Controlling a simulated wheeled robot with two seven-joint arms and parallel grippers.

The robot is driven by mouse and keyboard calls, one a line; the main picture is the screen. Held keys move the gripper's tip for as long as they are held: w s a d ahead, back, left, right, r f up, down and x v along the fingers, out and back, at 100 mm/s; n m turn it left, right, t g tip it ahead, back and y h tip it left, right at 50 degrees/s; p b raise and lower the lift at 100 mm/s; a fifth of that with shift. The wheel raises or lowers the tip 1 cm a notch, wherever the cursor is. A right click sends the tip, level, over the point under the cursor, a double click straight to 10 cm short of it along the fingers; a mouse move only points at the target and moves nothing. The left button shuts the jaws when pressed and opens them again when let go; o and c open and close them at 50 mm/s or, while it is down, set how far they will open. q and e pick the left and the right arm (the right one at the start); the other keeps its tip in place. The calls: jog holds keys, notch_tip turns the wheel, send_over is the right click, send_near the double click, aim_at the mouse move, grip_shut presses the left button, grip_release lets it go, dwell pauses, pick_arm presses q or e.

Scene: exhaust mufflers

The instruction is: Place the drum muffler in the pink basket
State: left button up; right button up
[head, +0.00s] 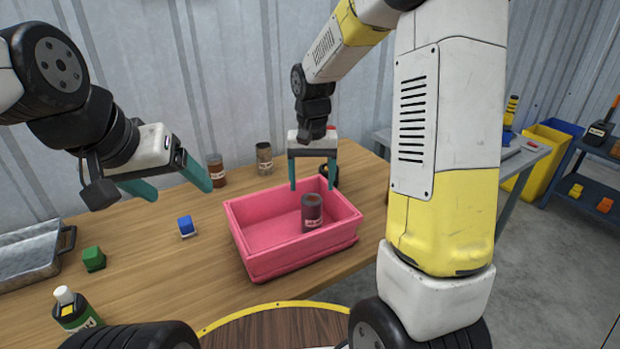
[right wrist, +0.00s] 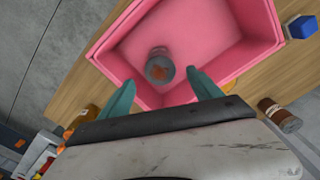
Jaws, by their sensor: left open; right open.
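A dark grey cylinder with a brownish top and a pale label, which looks like the drum muffler (head: 312,214), stands upright inside the pink basket (head: 262,262). In the right wrist view the muffler (right wrist: 160,66) shows from above, apart from the walls of the basket (right wrist: 256,62). My right gripper (head: 312,187) is open and empty above the basket, its fingers pointing down, higher than the muffler and clear of it. My left gripper (head: 181,194) is open and empty over the left part of the table.
A brown jar (head: 216,171) and another jar (head: 264,158) stand behind the basket. A blue block (head: 186,227), a green block (head: 94,259), a white-capped bottle (head: 77,311) and a metal tray (head: 30,257) are at left. Bare wood lies between blocks and basket.

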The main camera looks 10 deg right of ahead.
jog(key=s+d+r+n+t+y, duration=0.1)
jog(key=s+r+t, duration=0.2)
jog(key=s+r, duration=0.4)
jog(key=s+d+r+n+t+y, duration=0.1)
jog(key=s+d+r+t, duration=0.1)
jog(key=s+r, duration=0.5)
jog(key=shift+s+d+r+t, duration=0.2)
jog(key=shift+s+t, duration=0.4)
jog(key=shift+s, duration=2.05)
